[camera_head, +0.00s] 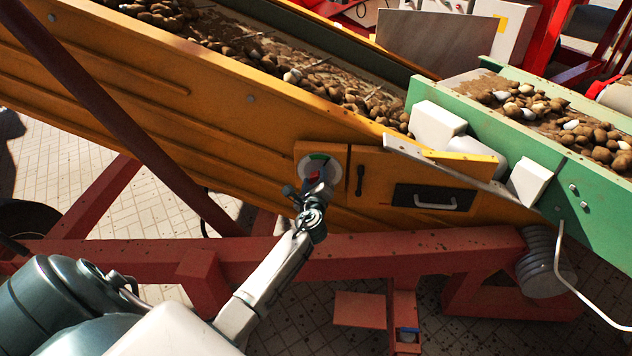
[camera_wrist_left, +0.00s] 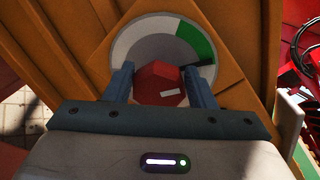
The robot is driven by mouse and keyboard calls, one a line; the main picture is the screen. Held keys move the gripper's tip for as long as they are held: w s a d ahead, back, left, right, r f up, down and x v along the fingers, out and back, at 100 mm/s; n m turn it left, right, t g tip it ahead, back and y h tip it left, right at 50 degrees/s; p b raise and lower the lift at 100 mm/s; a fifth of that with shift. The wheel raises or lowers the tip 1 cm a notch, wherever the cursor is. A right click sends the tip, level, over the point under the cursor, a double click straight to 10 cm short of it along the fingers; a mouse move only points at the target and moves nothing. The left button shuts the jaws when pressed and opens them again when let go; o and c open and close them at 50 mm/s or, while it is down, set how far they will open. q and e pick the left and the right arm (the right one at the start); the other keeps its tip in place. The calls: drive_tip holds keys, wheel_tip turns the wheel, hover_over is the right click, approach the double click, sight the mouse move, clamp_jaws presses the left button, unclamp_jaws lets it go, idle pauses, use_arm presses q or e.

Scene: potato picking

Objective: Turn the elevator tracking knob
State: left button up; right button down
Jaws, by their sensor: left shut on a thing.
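The elevator tracking knob (camera_wrist_left: 160,84) is red with a white mark, and sits on a round grey dial (camera_wrist_left: 135,43) with a green sector at its upper right in the left wrist view. My left gripper (camera_wrist_left: 160,85) has one finger on each side of the knob and is shut on it. In the head view the dial (camera_head: 316,163) is on the orange side panel, its green part at the top. The knob (camera_head: 314,177) shows there only in part, with my left gripper (camera_head: 315,186) in front of it. My right gripper is not in view.
The orange elevator (camera_head: 150,75) carries potatoes and soil up to the left. A green conveyor (camera_head: 590,195) with potatoes is at the right. A black handle (camera_head: 360,180) and a drawer-like panel (camera_head: 433,198) lie right of the dial. A red frame beam (camera_head: 420,255) runs below.

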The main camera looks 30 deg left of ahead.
use_arm(q)
drive_tip(key=shift+s+a+f+n+b, duration=0.1)
drive_tip(key=shift+f+n+b, duration=0.1)
drive_tip(key=shift+n, duration=0.35)
drive_tip(key=shift+f+n+b, duration=0.1)
drive_tip(key=shift+n+b, duration=0.1)
drive_tip(key=shift+n, duration=0.35)
drive_tip(key=shift+n+h+b, duration=0.35)
drive_tip(key=shift+n+h, duration=0.05)
drive_tip(key=shift+n, duration=0.6)
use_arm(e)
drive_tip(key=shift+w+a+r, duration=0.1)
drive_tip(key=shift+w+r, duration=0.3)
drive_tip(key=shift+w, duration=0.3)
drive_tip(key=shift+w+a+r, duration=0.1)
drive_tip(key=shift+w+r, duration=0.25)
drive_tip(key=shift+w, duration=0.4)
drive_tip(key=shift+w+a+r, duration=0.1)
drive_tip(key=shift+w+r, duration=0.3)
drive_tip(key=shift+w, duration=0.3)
use_arm(q)
drive_tip(key=o, duration=0.9)
drive_tip(key=shift+o, duration=0.2)
drive_tip(key=v, duration=1)
drive_tip(key=shift+s, duration=0.4)
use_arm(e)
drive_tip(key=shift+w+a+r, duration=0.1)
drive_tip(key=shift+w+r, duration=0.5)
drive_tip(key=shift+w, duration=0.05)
